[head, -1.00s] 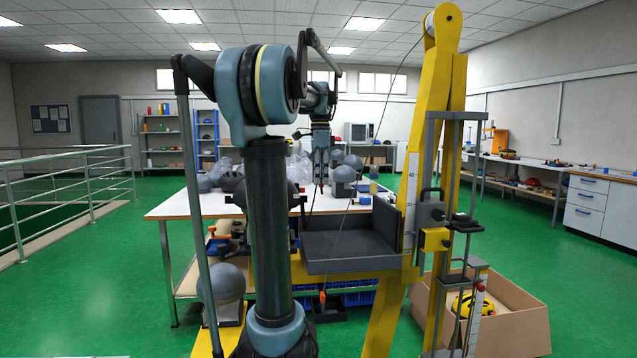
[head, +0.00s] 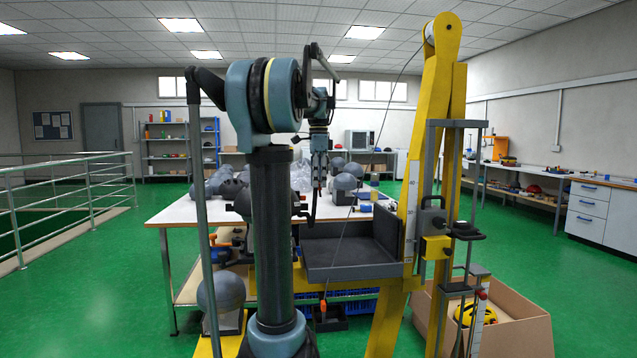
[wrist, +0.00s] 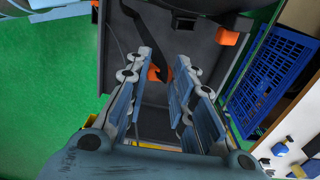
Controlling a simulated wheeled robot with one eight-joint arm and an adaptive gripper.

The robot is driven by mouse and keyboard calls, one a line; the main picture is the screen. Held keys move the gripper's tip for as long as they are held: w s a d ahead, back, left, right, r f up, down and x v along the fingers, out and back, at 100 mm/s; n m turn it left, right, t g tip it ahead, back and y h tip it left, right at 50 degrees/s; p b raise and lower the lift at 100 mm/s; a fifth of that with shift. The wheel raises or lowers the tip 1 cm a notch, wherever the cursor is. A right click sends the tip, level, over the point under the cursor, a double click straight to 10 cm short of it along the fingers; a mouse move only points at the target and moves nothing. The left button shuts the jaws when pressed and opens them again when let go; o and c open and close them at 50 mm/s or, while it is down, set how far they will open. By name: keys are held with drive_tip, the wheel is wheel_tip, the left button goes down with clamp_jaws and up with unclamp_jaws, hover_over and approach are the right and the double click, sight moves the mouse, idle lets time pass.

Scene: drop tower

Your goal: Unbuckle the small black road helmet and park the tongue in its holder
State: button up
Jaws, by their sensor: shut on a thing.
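The strap's tongue cannot be made out for certain. A small orange piece (wrist: 153,73) shows near the fingertips. A dark rounded shape, perhaps the black helmet (wrist: 205,5), is cut off at the top of the wrist view. In the head view a dark shape (head: 240,203) is partly hidden behind my column.
The yellow drop tower (head: 425,140) with its grey tray (head: 350,270) stands right of my arm. Grey headforms (head: 345,182) stand on the table (head: 185,213). A cardboard box (head: 525,335) holds a yellow helmet (head: 475,314). A blue crate (wrist: 268,75) lies at right. Green floor is clear at left.

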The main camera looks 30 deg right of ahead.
drive_tip(key=shift+w+a+r, duration=0.1)
drive_tip(key=shift+w+a, duration=0.9)
drive_tip(key=shift+w, duration=0.2)
drive_tip(key=shift+w+a, duration=0.95)
drive_tip(key=shift+w, duration=0.25)
drive_tip(key=shift+s+a+f, duration=0.1)
drive_tip(key=shift+s+f, duration=0.05)
drive_tip(key=shift+f, duration=0.6)
drive_tip(key=shift+s+a+f, duration=0.1)
drive_tip(key=shift+s+f, duration=0.05)
drive_tip(key=shift+f, duration=0.6)
drive_tip(key=shift+s+a+f, duration=0.1)
drive_tip(key=shift+s+f, duration=0.05)
drive_tip(key=shift+f, duration=0.6)
drive_tip(key=shift+c, duration=0.4)
idle(2.4)
drive_tip(key=o, duration=1)
drive_tip(key=shift+c, duration=0.2)
